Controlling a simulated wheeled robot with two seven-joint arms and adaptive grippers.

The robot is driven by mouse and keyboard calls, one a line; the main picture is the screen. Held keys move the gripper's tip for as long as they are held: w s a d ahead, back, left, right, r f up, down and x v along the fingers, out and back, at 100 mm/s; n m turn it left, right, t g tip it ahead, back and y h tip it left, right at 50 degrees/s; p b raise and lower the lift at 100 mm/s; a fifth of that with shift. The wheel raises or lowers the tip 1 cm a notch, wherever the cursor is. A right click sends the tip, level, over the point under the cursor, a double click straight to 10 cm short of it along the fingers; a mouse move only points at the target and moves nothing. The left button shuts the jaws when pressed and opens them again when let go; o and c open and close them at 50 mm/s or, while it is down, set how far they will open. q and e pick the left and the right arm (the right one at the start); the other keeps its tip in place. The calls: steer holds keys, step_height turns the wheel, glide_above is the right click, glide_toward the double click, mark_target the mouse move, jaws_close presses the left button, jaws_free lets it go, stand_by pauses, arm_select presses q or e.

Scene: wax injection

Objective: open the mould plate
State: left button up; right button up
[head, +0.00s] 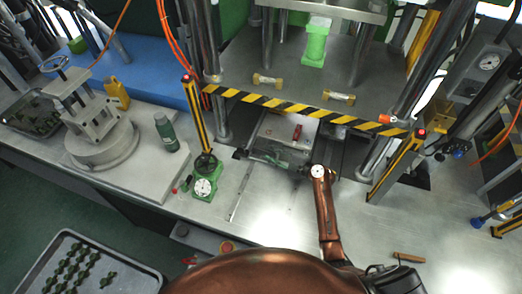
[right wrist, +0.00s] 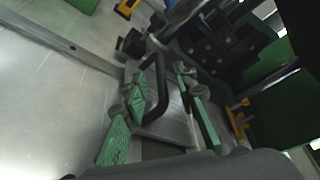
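The mould plate (head: 277,128) is a flat grey metal block on the bench under the press, behind the striped bar. A red-handled item lies on its top. My right gripper (head: 272,159) reaches in from the right at the mould's front edge. In the right wrist view its green fingers (right wrist: 160,85) are spread apart. A black bar handle (right wrist: 162,85) shows between them; I cannot tell whether a finger touches it. The mould's grey metal (right wrist: 172,125) shows behind the handle and is partly hidden by the gripper. My left gripper is not in view.
The yellow-black bar (head: 300,110) crosses above the mould, with steel columns on both sides. A green-based dial gauge (head: 204,187) stands to the left. A green bottle (head: 166,133) stands farther left. A tray of green parts (head: 75,270) is at lower left. The bench front is largely clear.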

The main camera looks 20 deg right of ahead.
mark_target(262, 150)
steer(key=shift+x, duration=2.35)
jaws_close()
